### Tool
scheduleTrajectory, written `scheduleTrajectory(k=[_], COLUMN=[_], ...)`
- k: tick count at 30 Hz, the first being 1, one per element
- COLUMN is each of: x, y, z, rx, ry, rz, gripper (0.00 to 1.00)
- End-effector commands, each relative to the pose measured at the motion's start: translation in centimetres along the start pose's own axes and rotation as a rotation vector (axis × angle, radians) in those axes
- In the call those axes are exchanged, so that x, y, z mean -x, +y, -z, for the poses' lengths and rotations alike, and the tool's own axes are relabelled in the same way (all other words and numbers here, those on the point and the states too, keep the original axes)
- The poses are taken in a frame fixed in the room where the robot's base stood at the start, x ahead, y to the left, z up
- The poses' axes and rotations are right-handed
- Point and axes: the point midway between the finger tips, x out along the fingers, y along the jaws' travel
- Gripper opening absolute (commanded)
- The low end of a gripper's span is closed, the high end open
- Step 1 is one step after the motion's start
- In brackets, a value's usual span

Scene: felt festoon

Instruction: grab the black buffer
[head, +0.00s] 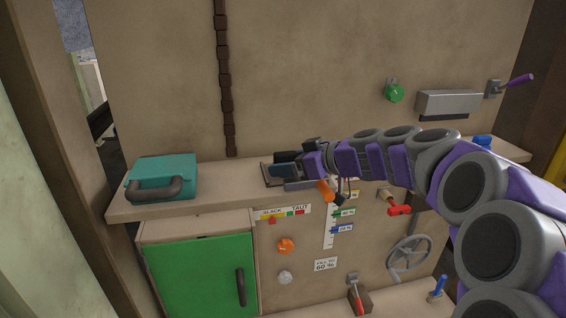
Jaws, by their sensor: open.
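A dark block (281,171), which looks like the black buffer, sits on a small flat tray (266,174) on the shelf, left of my arm's end. My gripper (287,170) is open at the block, with one finger seen on its far side and one on its near side. Whether the fingers touch the block cannot be told. My gripper's wrist hides the block's right end.
A teal case (163,174) with a dark handle stands at the left of the shelf (222,184). Below are a green door (200,275), an orange knob (286,246), a red-handled lever (357,298) and a grey handwheel (408,256). The shelf between case and tray is clear.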

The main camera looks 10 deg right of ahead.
Motion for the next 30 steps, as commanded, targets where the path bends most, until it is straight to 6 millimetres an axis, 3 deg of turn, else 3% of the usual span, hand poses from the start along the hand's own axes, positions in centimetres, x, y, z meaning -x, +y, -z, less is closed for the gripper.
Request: scheduleTrajectory(k=[7, 19, 30], x=[-0.05, -0.20, 0.04], y=[0.00, -0.05, 0.03], z=[0.03, 0.03, 0.42], rx=[0.001, 0.002, 0.003], ry=[0.001, -0.001, 0.000], rz=[-0.002, -0.002, -0.002], gripper=[0.67, 0.30, 0.30])
